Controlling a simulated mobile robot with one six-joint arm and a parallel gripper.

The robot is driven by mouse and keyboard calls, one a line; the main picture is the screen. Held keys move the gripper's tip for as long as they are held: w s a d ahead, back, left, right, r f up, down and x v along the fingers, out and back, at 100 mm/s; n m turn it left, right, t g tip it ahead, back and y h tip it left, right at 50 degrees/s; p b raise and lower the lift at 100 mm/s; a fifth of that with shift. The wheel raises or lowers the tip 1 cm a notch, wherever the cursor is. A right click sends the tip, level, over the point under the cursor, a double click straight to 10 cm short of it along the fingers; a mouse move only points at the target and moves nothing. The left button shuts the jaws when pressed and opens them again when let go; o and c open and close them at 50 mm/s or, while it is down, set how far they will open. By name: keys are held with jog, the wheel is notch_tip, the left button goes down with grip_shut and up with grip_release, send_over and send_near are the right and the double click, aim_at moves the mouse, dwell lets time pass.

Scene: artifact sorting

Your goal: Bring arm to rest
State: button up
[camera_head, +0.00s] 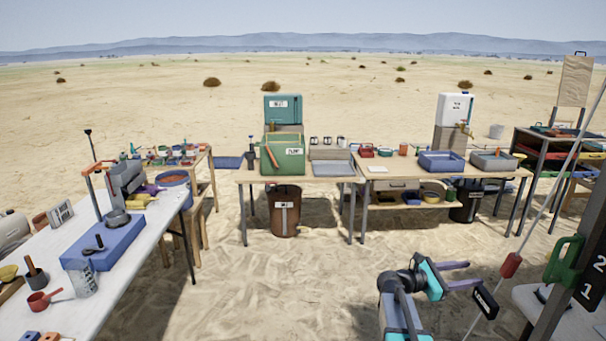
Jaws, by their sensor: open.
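My gripper (474,275) is at the lower right, held out in the air over the sand at the end of my teal and grey arm. Its two dark fingers are apart and point to the right. I see nothing between them. The gripper is well in front of the wooden tables and touches nothing that I can make out. A dark labelled piece (485,302) shows by the lower finger; I cannot tell whether it is part of the gripper.
A white table (128,262) with a blue-based device stands at the left. Wooden tables (330,178) hold a green box (283,158) and grey trays (493,161). A slanted pole with a red piece (511,265) and a green handle (563,260) are right of my gripper. Sand in the middle is clear.

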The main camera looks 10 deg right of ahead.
jog(key=s+a+f+g+y, duration=0.15)
jog(key=s+a+f, duration=0.45)
jog(key=f, duration=0.6)
jog(key=s+a+f+y, duration=0.3)
jog(key=s+a+f, duration=0.2)
jog(key=f, duration=0.7)
jog(key=s+a+f+g+y, duration=0.1)
jog(key=s+a+f+y, duration=0.35)
jog(key=f, duration=0.75)
jog(key=s+a+f+m+g+y, duration=0.1)
jog(key=s+a+f+m+y, duration=0.1)
jog(key=s+a+f+m, duration=0.35)
jog(key=s+a+f+m+g+y, duration=0.2)
jog(key=s+a+f, duration=0.5)
jog(key=s, duration=0.4)
jog(key=s+a+m+y, duration=0.4)
jog(key=a+m+y, duration=0.1)
jog(key=a+m, duration=0.4)
jog(key=a, duration=0.2)
jog(key=shift+s+a+g, duration=0.3)
jog(key=shift+s+g, duration=0.05)
jog(key=shift+c, duration=0.4)
